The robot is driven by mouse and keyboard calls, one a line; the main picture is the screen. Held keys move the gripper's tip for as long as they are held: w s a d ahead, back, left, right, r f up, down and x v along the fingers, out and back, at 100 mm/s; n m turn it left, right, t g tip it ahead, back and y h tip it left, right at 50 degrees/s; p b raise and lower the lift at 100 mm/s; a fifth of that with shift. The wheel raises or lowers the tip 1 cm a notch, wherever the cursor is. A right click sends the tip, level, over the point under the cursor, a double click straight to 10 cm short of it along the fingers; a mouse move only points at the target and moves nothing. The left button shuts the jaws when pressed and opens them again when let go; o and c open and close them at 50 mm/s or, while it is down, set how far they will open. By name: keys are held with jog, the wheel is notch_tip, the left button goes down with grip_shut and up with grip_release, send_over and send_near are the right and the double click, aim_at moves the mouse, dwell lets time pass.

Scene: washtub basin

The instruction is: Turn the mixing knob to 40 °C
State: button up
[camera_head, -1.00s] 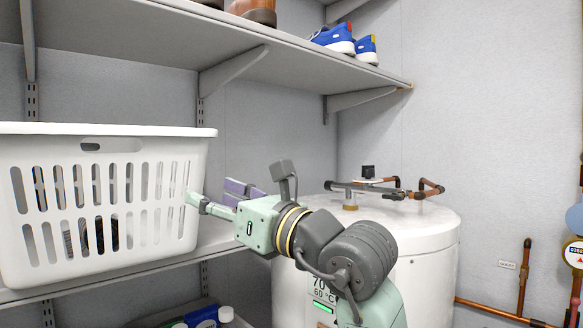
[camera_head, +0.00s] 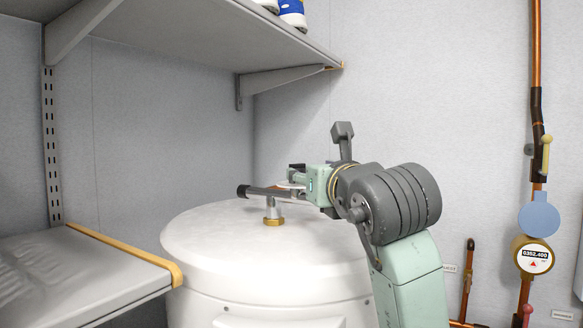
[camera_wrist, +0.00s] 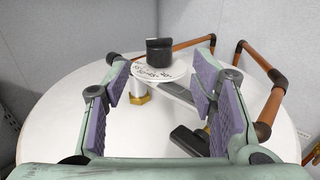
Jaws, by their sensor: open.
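The mixing knob (camera_wrist: 159,51) is a black cap above a round white dial plate (camera_wrist: 158,72) with dark markings, too small to read. It sits on the pipe fitting on top of the white boiler (camera_head: 260,250). My gripper (camera_wrist: 165,85) is open in the wrist view, its purple-padded fingers on either side of the dial area. The knob shows beyond the fingertips, apart from both pads. In the head view my gripper (camera_head: 290,176) is above the boiler top and hides most of the knob and dial.
Copper pipes (camera_wrist: 265,100) with black elbows run behind and right of the knob. A brass nut (camera_head: 273,222) holds the fitting on the boiler. A grey shelf (camera_head: 200,30) hangs above left, and a lower shelf (camera_head: 85,270) stands left. A water meter (camera_head: 533,255) is on the right wall.

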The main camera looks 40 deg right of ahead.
aim_at(298, 167)
jog(key=p+x, duration=0.3)
jog(key=x, duration=0.6)
jog(key=shift+r+p, duration=0.15)
jog(key=shift+p, duration=0.25)
jog(key=shift+w+d, duration=0.25)
jog(key=shift+w, duration=0.45)
jog(key=shift+c, duration=0.3)
jog(key=c, duration=1.1)
